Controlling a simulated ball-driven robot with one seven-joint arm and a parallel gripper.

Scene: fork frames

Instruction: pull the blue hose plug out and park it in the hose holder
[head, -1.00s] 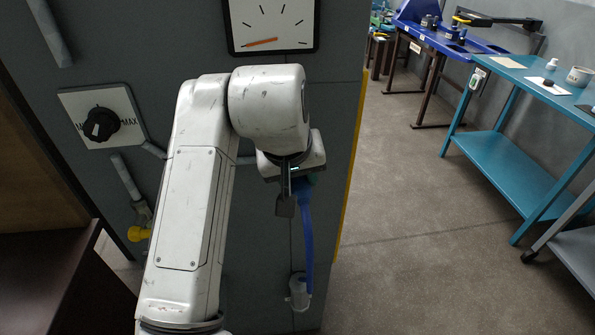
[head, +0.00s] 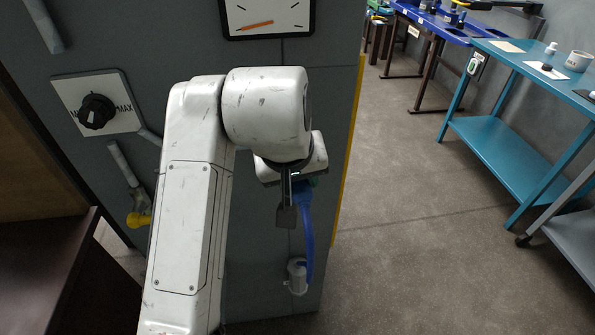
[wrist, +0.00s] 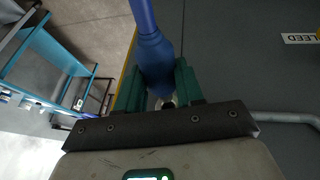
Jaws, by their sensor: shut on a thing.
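The blue hose plug (wrist: 155,58) is between the green fingers of my gripper (wrist: 158,88) in the wrist view. My gripper is shut on it. A small silvery part shows between the fingers near the palm. In the head view my gripper (head: 298,188) is beside the grey panel, partly hidden by my wrist. The blue hose (head: 308,235) hangs down from it to a whitish cup-like fitting (head: 297,277) low on the panel. I cannot tell whether this fitting is the hose holder, or whether the plug is seated in a socket.
The grey panel (head: 262,250) carries a gauge (head: 267,14), a black MIN-MAX knob (head: 96,111) and a yellow-ended pipe valve (head: 138,219). A dark brown cabinet (head: 45,250) stands at left. A teal bench (head: 520,160) stands at right, with clear floor (head: 420,250) between.

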